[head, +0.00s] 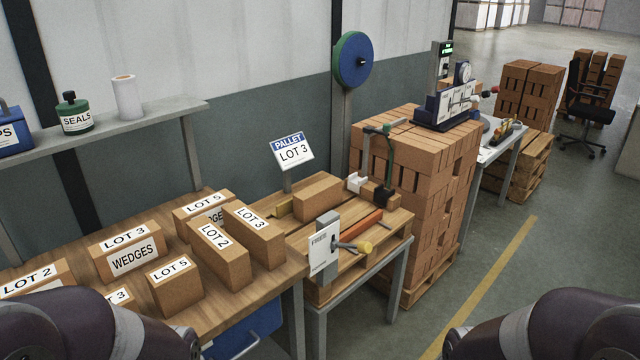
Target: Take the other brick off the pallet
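The wooden pallet (312,292) sits on a metal-legged stand to the right of the wooden table, below a sign (292,151) reading "PALLET LOT 3". One plain tan brick (318,194) lies near the back of the pallet. Several labelled bricks stand on the table to the left, among them a LOT 3 brick (254,238) by the pallet side, a LOT 2 brick (221,260), a LOT 5 brick (175,289) and a LOT 3 "WEDGES" brick (127,254). Neither of my grippers is in view; only dark parts of my arms show at the bottom corners.
A tall brick stack (430,190) rises close behind. Open floor lies at right.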

